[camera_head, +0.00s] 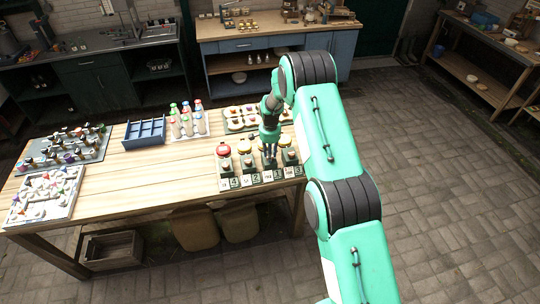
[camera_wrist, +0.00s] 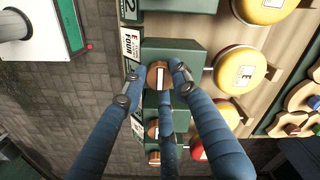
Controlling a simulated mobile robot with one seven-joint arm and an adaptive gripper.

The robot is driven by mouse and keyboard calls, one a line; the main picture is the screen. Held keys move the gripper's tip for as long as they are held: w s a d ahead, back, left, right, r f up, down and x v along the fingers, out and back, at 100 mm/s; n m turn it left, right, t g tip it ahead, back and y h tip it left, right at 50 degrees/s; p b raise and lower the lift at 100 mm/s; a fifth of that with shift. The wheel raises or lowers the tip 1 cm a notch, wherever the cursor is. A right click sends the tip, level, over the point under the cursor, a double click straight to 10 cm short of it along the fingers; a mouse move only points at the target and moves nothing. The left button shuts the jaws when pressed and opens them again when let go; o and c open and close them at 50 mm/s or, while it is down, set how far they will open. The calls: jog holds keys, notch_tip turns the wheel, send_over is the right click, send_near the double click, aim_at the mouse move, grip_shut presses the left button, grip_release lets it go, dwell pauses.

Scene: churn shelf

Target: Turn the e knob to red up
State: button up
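A round brown wooden knob (camera_wrist: 159,75) with a pale stripe sits on a dark green box (camera_wrist: 185,52) in the wrist view. The card (camera_wrist: 131,45) beside it seems to read "E" and "FOUR", and the yellow disc (camera_wrist: 246,72) behind this box bears an "E". My gripper (camera_wrist: 155,78) has its blue fingers spread around the knob, with small gaps at left and right. In the head view my gripper (camera_head: 269,152) points down over the row of green boxes and hides part of it. No red mark on the knob is clear to me.
Similar boxes with brown knobs (camera_wrist: 153,130) stand close on either side in the row. A red disc (camera_wrist: 198,150) is near my right finger. On the wooden table (camera_head: 150,190) are a tray of bottles (camera_head: 187,124), a blue rack (camera_head: 145,133) and sorting trays.

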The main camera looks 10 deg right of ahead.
jog(key=shift+f+n+b, duration=0.1)
jog(key=shift+n+b, duration=0.2)
jog(key=shift+b, duration=0.05)
jog(key=n+b, duration=0.3)
jog(key=shift+f+n, duration=0.1)
jog(key=shift+n, duration=0.3)
jog(key=n+b, duration=0.3)
jog(key=n, duration=0.1)
jog(key=shift+n, duration=0.3)
jog(key=n+b, duration=0.2)
jog(key=n, duration=0.2)
jog(key=shift+n, duration=0.3)
jog(key=shift+r+n+b, duration=0.2)
jog(key=shift+n+b, duration=0.5)
jog(key=shift+n, duration=1.5)
jog(key=o, duration=1.1)
jog(key=shift+o, duration=0.2)
